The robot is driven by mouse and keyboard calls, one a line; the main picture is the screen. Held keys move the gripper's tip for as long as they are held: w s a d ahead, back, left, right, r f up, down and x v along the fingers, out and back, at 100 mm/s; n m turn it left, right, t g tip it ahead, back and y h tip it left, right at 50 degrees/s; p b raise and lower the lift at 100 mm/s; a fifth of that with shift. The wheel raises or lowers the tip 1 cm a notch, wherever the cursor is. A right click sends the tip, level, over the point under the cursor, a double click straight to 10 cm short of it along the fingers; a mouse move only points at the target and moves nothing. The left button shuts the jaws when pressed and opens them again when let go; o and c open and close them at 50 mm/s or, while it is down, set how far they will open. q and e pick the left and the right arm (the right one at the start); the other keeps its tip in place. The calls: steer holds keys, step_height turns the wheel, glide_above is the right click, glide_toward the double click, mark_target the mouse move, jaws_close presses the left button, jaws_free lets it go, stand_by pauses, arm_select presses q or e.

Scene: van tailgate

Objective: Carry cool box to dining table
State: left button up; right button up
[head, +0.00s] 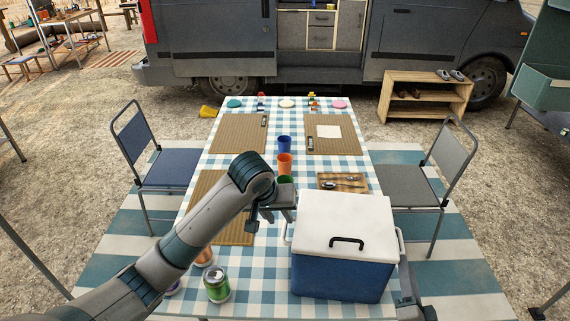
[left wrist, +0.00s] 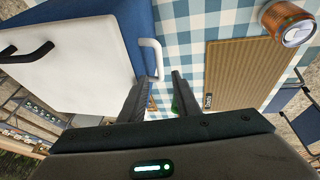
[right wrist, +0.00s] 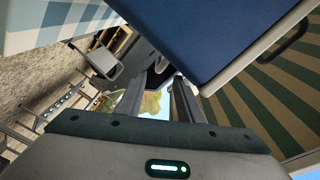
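The cool box (head: 342,270), blue with a white lid and a black lid handle, appears to rest upright on the near right corner of the dining table (head: 262,298), which has a blue-and-white checked cloth. My left gripper (head: 277,213) is open and empty just left of the box. In the left wrist view its fingers (left wrist: 157,95) are close to the white side handle (left wrist: 151,58), which does not lie between them.
Blue (head: 284,144) and orange (head: 284,163) cups stand mid-table, a green one partly hidden. A green can (head: 217,284) and other cans stand at the near left. A cutlery board (head: 342,182) lies behind the box. Chairs (head: 147,160) flank both sides; a wooden shelf (head: 425,96) stands by the van.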

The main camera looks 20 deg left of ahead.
steer(key=shift+s+d, duration=0.2)
steer(key=shift+s, duration=1)
steer(key=shift+s+d, duration=0.15)
steer(key=shift+s, duration=1)
steer(key=shift+s, duration=0.15)
